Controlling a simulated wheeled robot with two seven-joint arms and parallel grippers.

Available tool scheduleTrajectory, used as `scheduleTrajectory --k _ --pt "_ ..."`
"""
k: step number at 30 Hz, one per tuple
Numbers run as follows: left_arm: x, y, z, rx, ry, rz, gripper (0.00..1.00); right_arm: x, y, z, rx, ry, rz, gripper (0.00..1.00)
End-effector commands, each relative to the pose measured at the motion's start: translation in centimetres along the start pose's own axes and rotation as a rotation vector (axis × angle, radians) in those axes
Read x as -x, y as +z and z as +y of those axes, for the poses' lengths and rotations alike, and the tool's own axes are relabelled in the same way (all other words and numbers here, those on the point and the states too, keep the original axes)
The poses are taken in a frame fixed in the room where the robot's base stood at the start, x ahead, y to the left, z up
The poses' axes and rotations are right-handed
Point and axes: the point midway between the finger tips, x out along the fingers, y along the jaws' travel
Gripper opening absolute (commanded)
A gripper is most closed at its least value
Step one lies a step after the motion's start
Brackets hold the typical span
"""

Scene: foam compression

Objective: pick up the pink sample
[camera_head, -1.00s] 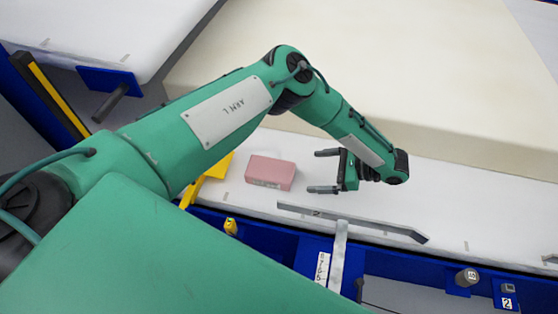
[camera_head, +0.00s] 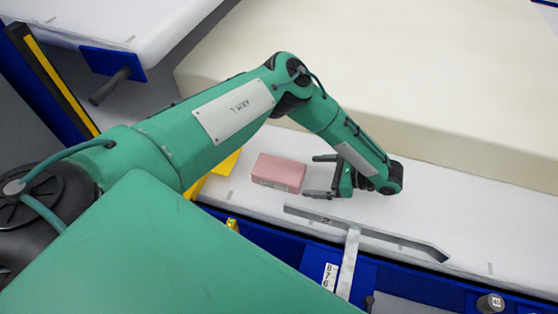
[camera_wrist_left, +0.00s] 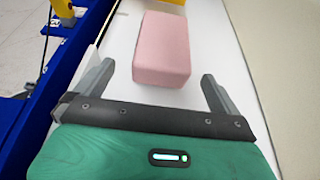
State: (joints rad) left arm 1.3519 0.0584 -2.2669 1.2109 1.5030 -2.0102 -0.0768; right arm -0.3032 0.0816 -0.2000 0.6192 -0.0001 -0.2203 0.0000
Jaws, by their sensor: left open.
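The pink sample (camera_head: 278,172) is a pink block lying on the white surface in the head view. In the left wrist view the pink sample (camera_wrist_left: 162,50) lies ahead of the jaws, in line with the space between them. My left gripper (camera_head: 319,176) is to the right of the block in the head view, with its two fingers pointing toward it. Its fingers also show in the left wrist view (camera_wrist_left: 158,85), spread wide, with nothing between them. The block's near end is close to the fingertips. My right gripper is not in view.
A grey metal rail (camera_head: 365,233) runs along the blue front edge of the white surface (camera_head: 450,215). A large cream slab (camera_head: 400,70) stands behind the gripper. A yellow part (camera_head: 222,168) lies left of the block. White surface is clear to the right.

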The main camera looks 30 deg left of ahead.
Motion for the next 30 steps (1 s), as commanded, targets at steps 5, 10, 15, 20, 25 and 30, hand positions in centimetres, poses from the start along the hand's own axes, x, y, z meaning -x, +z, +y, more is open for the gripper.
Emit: scheduleTrajectory --k 5,10,15,20,25,30 --pt "-2.9 0.0 0.1 -0.002 0.003 0.000 1.00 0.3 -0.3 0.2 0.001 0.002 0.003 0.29" --pt "-4.0 -0.1 0.0 -0.001 0.000 0.001 1.00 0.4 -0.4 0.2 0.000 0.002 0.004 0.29" --pt "-5.9 -0.6 -0.2 -0.001 0.004 -0.001 1.00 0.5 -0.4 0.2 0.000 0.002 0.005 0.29" --pt "-8.2 -0.9 -0.5 0.000 0.003 0.000 1.00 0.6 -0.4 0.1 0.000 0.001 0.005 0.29" --pt "-9.2 -0.9 -0.5 0.000 0.000 0.000 1.00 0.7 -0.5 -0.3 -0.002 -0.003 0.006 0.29" --pt "-9.2 -1.0 -0.5 0.000 0.000 0.000 1.00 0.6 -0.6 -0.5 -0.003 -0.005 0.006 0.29"
